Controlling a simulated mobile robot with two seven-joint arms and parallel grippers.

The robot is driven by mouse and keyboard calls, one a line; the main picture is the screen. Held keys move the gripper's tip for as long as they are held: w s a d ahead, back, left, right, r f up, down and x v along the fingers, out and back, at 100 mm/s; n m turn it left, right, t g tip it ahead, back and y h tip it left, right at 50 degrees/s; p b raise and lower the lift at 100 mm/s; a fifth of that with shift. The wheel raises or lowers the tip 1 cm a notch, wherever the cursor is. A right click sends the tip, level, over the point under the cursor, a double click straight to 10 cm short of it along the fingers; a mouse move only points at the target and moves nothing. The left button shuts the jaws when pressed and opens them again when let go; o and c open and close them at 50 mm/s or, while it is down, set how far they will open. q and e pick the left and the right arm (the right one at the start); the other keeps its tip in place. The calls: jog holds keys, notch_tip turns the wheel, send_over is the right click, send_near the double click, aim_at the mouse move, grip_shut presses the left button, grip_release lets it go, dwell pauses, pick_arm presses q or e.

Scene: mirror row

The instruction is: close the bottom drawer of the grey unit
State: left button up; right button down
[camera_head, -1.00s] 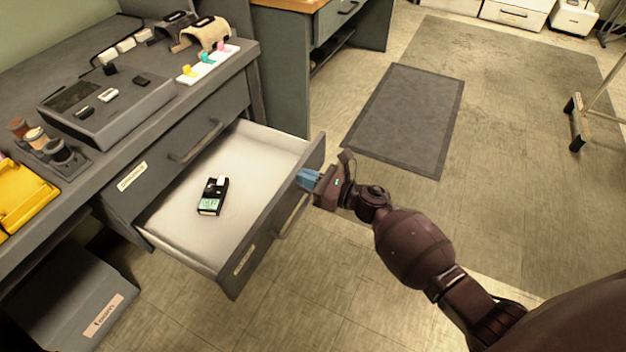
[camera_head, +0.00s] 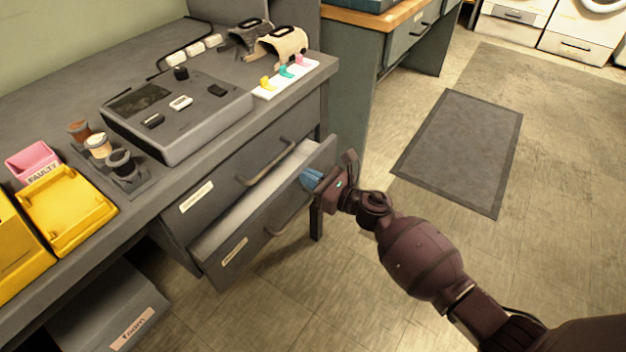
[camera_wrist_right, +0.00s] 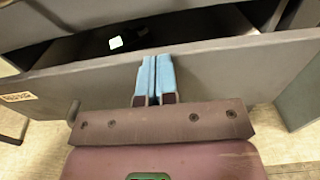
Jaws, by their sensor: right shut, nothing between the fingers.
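The grey unit has two drawers under its worktop. The bottom drawer (camera_head: 262,225) stands partly open, with a narrow strip of its pale inside showing. Its front also fills the middle of the right wrist view (camera_wrist_right: 220,75). My right gripper (camera_head: 311,178) is shut and empty, with its blue fingertips against the drawer front near its upper right end. The blue fingers (camera_wrist_right: 154,75) lie over the front panel in the wrist view. A dark device with a light spot (camera_wrist_right: 115,42) shows inside the drawer there. The upper drawer (camera_head: 240,170) is shut. My left gripper is not in view.
The worktop holds a grey device box (camera_head: 175,115), a yellow tray (camera_head: 68,215), a pink bin (camera_head: 33,160) and several small items. A grey box (camera_head: 110,305) stands on the floor below. A dark mat (camera_head: 460,150) lies on the clear floor at right.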

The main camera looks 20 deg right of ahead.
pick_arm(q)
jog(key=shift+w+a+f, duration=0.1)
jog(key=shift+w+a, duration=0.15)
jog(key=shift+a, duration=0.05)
pick_arm(e)
jog(key=shift+x, duration=0.85)
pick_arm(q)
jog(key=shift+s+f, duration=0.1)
